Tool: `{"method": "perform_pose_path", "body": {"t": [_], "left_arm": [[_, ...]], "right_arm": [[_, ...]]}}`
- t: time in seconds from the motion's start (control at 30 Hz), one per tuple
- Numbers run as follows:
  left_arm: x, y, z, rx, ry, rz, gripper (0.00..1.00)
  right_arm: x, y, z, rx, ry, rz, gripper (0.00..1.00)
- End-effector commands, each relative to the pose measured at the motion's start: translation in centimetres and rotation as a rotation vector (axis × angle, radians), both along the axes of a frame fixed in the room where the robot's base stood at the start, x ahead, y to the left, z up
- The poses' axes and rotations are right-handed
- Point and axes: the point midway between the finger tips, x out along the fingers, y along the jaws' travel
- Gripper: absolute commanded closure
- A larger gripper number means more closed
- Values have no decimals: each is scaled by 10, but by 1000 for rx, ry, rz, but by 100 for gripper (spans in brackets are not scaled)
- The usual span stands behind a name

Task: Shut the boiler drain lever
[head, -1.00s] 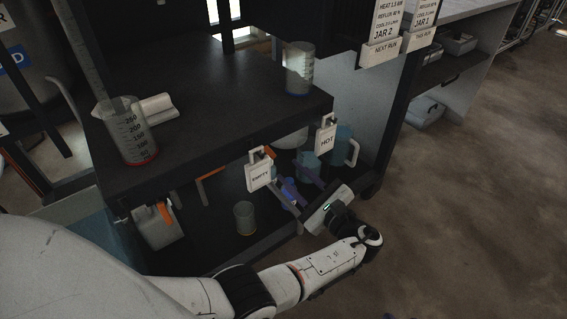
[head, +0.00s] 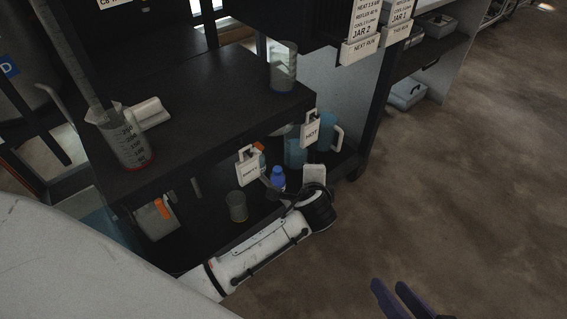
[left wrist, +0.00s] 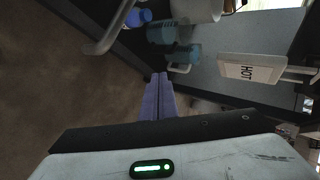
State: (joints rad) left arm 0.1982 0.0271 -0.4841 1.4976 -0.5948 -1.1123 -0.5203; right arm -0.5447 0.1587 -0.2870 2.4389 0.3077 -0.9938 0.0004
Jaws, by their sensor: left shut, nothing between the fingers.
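A pale grey bent bar (left wrist: 105,32) shows in the left wrist view, left of the fingers; it may be the drain lever, but I cannot tell for sure. In the head view a grey bar (head: 271,186) shows under the EMPTY tag, partly behind my left wrist. My left gripper (left wrist: 160,78) is shut and empty, its purple fingers together and apart from the bent bar. In the head view its fingers are hidden behind the wrist. My right gripper (head: 388,284) is at the bottom edge, open and empty over the floor.
EMPTY (head: 249,167) and HOT (head: 311,130) tags hang at the bench edge. A blue bottle (head: 278,178), a teal jug (head: 328,133) and a clear cup (head: 237,206) stand on the lower shelf. A beaker (head: 128,145) and a jar (head: 283,68) stand on top. Floor at right is clear.

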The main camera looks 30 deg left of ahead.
Motion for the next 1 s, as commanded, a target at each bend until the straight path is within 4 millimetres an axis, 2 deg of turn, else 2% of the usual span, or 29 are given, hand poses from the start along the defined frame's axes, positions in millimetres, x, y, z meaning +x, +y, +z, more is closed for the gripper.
{"method": "perform_pose_path", "body": {"t": [0.03,0.07,0.13,0.3,0.4,0.5,0.67,1.0], "left_arm": [[-21,-18,-1,-163,-18,-14,100],[-38,-25,-12,-264,-15,6,100],[-71,-40,-15,-493,-19,47,100],[-144,-70,15,-969,-8,137,100],[-186,-81,19,-1179,62,225,100],[-213,-89,29,-1312,116,284,100],[-231,-94,36,-1397,162,328,100],[-231,-95,38,-1399,165,330,100]], "right_arm": [[0,0,-2,-1,2,1,69],[0,0,-12,-1,2,1,69],[0,0,-23,0,1,0,69],[0,0,-42,0,1,0,69],[0,0,-56,0,1,0,69],[0,0,-63,0,0,0,69],[0,0,-65,0,0,0,69],[0,0,-64,0,0,0,69]]}}
